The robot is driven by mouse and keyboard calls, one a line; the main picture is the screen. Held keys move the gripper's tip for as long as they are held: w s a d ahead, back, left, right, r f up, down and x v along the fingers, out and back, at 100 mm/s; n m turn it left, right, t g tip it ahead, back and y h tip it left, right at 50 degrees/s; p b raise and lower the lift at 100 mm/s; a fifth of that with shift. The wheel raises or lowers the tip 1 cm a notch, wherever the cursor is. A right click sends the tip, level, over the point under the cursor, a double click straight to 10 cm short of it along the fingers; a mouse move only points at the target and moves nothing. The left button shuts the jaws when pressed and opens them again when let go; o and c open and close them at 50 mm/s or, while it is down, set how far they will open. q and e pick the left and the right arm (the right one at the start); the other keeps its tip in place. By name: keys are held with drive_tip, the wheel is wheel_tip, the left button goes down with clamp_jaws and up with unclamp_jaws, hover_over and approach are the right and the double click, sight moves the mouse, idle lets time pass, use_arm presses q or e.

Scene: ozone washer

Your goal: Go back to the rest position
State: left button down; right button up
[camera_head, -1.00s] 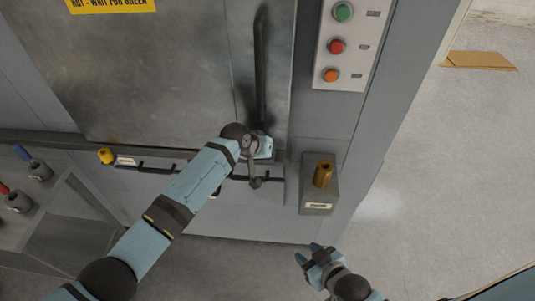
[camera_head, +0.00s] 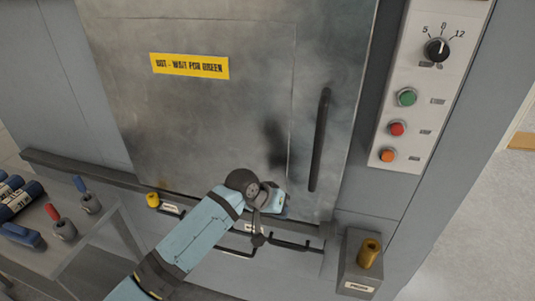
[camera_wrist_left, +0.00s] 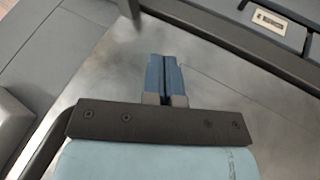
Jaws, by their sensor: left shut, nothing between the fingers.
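My left gripper shows in the left wrist view (camera_wrist_left: 165,78), its two blue fingers together with nothing between them. In the head view my left arm reaches up to the lower right part of the washer's grey metal door (camera_head: 215,120), and its wrist hides the fingers there. I cannot tell whether it touches the door. The dark vertical door handle (camera_head: 320,140) is above and to the right of the wrist, apart from it. The door looks shut. My right gripper is not in view.
A control panel with a dial (camera_head: 436,50) and green, red and orange buttons (camera_head: 397,129) is at right. A grey block with a brass cylinder (camera_head: 369,253) is at lower right. A ledge with small handles (camera_head: 290,245) runs below the door. A cart with tools (camera_head: 65,230) stands left.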

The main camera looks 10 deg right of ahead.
use_arm(q)
drive_tip(key=s+a+f+n+t, duration=0.3)
drive_tip(key=s+a+f+t, duration=0.2)
drive_tip(key=s+a+f, duration=0.8)
drive_tip(key=s+a+f+t+y, duration=0.2)
drive_tip(key=s+a, duration=0.5)
drive_tip(key=a, duration=0.1)
drive_tip(key=s+a+f+t+y, duration=0.1)
drive_tip(key=s+a+f, duration=0.1)
drive_tip(key=s+a, duration=0.5)
drive_tip(key=shift+s+a+f+t+y, duration=0.15)
drive_tip(key=shift+a+t+y, duration=0.25)
drive_tip(key=shift+a, duration=0.15)
drive_tip(key=shift+d, duration=0.2)
